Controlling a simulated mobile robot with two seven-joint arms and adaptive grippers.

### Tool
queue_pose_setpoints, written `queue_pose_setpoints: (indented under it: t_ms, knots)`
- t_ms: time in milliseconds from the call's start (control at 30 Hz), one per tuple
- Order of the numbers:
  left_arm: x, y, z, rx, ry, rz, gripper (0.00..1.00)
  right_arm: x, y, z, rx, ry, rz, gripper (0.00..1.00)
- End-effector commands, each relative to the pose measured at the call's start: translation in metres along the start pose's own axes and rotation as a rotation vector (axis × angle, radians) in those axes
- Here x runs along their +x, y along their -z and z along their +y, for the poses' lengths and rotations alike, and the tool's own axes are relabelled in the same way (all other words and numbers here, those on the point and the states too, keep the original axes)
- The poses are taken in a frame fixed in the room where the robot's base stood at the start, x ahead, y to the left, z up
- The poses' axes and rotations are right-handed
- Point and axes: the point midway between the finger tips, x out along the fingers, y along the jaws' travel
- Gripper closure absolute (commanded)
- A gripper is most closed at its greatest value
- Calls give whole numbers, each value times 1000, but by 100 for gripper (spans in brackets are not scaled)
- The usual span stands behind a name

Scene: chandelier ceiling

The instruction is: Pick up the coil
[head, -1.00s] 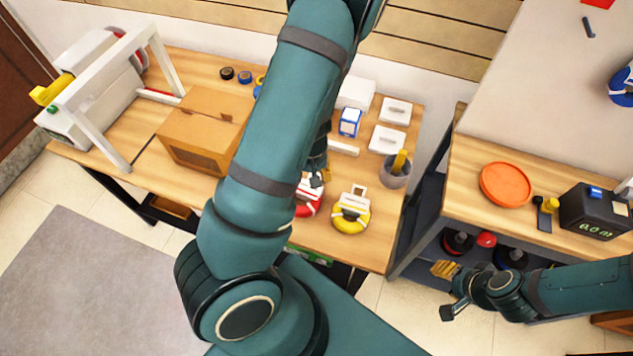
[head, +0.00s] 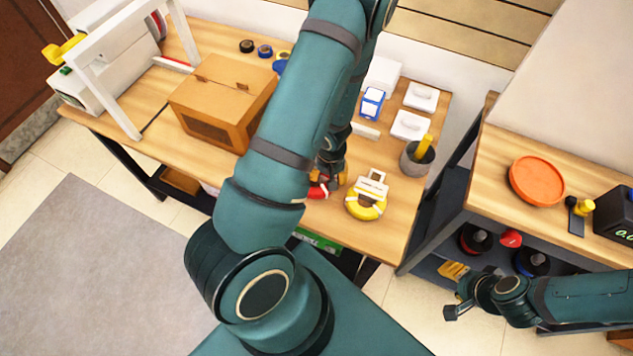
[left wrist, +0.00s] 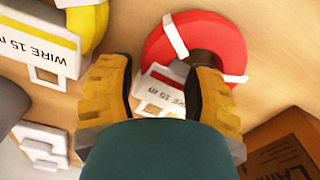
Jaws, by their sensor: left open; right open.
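The red coil (left wrist: 238,48) has white bands and a "WIRE 15 m" tag (left wrist: 160,92) in the left wrist view. In the head view the red coil (head: 317,191) is mostly hidden by my left arm. My left gripper (left wrist: 160,75) is open, its yellow fingers either side of the tag and the coil's near edge; contact cannot be told. A yellow coil (head: 365,208) with a white tag lies just right of it on the table (head: 395,240). It also shows in the left wrist view (left wrist: 92,25). My right gripper (head: 457,297) is open and empty, low before the right bench.
A cardboard box (head: 215,105) stands left of my left arm. A grey cup (head: 416,160), white tagged items (head: 410,125) and a blue-white box (head: 372,103) stand behind the yellow coil. The right bench holds an orange plate (head: 537,181).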

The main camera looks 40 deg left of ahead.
Motion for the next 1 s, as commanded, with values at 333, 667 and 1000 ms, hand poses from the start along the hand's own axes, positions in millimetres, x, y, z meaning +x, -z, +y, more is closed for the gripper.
queue_pose_setpoints:
  t_ms: [333, 667, 1000]
  knots:
    - [25, 0, 0, -1, 0, 1, 49, 20, -3, 7, -1, -4, 0, 53]
    - [24, 0, 0, -1, 0, 1, 95, 20, -2, 6, -1, -4, 0, 53]
    - [23, 0, 0, 0, 1, 0, 100, 18, -2, 6, -1, -3, 0, 53]
